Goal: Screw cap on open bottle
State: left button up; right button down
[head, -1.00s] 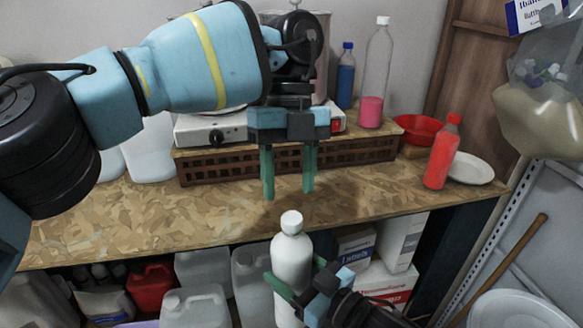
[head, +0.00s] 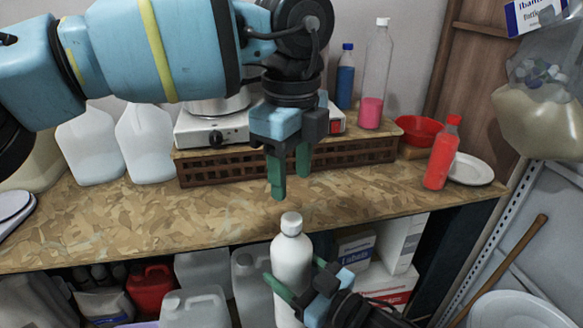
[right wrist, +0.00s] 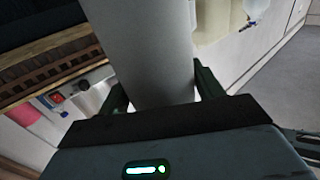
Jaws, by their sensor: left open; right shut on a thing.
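A white bottle (head: 291,268) stands upright in front of the bench edge, with a white cap (head: 291,224) on its top. In the head view I cannot tell whether the cap is tightened. My right gripper (head: 297,292) is shut around the bottle's body; in the right wrist view the bottle (right wrist: 150,50) sits between the green fingers. My left gripper (head: 289,176) is open and empty, its fingers pointing down above and a little behind the cap, apart from it.
The wooden bench (head: 110,222) has clear space in front. On it are a hot plate (head: 200,130), a slatted rack (head: 350,152), a red bottle (head: 441,155), a white plate (head: 472,169) and white jugs (head: 92,150). Several jugs and boxes fill the shelf below.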

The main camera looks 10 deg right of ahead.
aim_at(291, 218)
pick_arm(q)
jog(key=shift+f, duration=4)
